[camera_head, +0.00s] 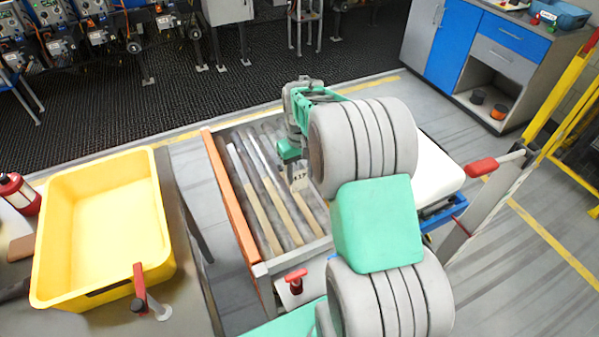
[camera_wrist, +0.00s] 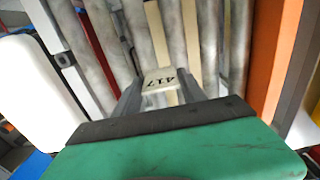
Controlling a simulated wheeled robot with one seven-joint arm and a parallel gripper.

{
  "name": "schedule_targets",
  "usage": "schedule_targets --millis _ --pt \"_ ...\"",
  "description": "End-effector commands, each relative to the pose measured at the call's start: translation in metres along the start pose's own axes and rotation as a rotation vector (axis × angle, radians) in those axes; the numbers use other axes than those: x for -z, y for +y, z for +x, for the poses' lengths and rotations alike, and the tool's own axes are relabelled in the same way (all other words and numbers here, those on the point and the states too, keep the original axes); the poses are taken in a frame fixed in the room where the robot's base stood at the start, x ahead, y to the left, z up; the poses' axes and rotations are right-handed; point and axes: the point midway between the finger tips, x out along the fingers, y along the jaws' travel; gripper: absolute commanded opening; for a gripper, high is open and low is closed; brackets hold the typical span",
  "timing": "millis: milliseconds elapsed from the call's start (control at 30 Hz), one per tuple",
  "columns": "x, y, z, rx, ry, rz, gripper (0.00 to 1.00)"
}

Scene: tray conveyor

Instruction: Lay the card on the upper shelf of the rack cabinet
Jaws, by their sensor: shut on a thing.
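The card (camera_head: 299,180) is a small cream tag marked 417. It hangs from my gripper (camera_head: 294,160) above the roller conveyor (camera_head: 228,165) in the head view. In the wrist view the card (camera_wrist: 161,82) sits between the two grey fingertips of my gripper (camera_wrist: 160,92), which is shut on it. The number reads upside down there. A blue and grey cabinet (camera_head: 500,58) stands at the upper right, with an open lower bay. I cannot tell whether it is the rack cabinet. My arm hides part of the conveyor.
A yellow bin (camera_head: 105,215) stands on a table at the left. A white box-like thing (camera_head: 432,170) lies at the conveyor's right, partly behind my arm. Yellow railing (camera_head: 565,110) edges the far right. Open floor (camera_head: 440,105) lies between conveyor and cabinet.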

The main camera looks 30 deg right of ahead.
Motion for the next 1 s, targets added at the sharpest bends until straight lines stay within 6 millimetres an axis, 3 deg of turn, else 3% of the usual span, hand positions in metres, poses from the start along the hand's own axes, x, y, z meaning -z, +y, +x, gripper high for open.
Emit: schedule_targets --millis 300,633,1000 --pt "0.000 0.000 0.001 0.000 -0.001 0.000 0.70" --pt "0.001 0.000 -0.009 0.000 0.002 0.000 0.70" --pt "0.001 0.000 -0.096 -0.001 0.003 0.000 0.70"
